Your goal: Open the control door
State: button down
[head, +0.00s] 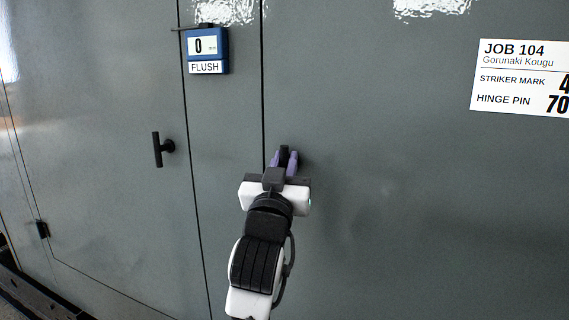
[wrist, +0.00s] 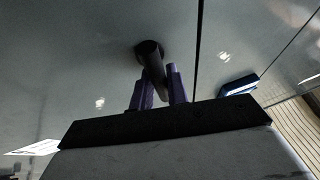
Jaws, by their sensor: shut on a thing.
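A large grey-green door panel (head: 400,200) fills the right of the head view, with a dark seam along its left edge. It looks closed, level with the panel beside it. Its dark handle (head: 284,152) is mostly hidden by my gripper (head: 286,160). The wrist view shows the dark bar handle (wrist: 150,58) standing out from the panel. The purple fingers of my gripper (wrist: 158,88) lie on either side of the bar and are shut on it. No lettering in view names this door as the control door.
A second dark handle (head: 158,149) sits on the left panel. A blue gauge (head: 206,49) reading 0 mm, labelled FLUSH, hangs left of the seam. A white JOB 104 sign (head: 522,78) is at the upper right. A dark hinge (head: 42,229) shows at the lower left.

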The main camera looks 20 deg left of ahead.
jog(key=shift+f+m+b, duration=0.1)
jog(key=shift+m+b, duration=0.2)
jog(key=shift+b, duration=0.1)
jog(key=m+h+b, duration=0.1)
jog(key=m+b, duration=0.1)
jog(key=m+h+b, duration=0.2)
jog(key=m, duration=0.1)
jog(key=shift+d+f+t, duration=0.1)
jog(key=shift+f+t, duration=0.1)
jog(key=shift+t, duration=0.1)
jog(key=m+h+b, duration=0.2)
jog(key=m, duration=0.1)
jog(key=m+h+b, duration=0.2)
jog(key=m+b, duration=0.1)
jog(key=m, duration=0.1)
jog(key=shift+d+h, duration=0.15)
jog(key=shift+h, duration=0.15)
jog(key=m+g+h+b, duration=0.1)
jog(key=m, duration=0.2)
jog(key=m+g+h+b, duration=0.1)
jog(key=m+b, duration=0.1)
jog(key=m, duration=0.1)
jog(key=shift+d+m+h, duration=0.1)
jog(key=shift+m+h, duration=0.3)
jog(key=shift+m+g+h+b, duration=0.15)
jog(key=shift+m+g+h, duration=0.35)
jog(key=shift+m, duration=0.8)
jog(key=shift+m+g+h+b, duration=0.2)
jog(key=shift+m+g, duration=0.5)
jog(key=shift+m, duration=0.6)
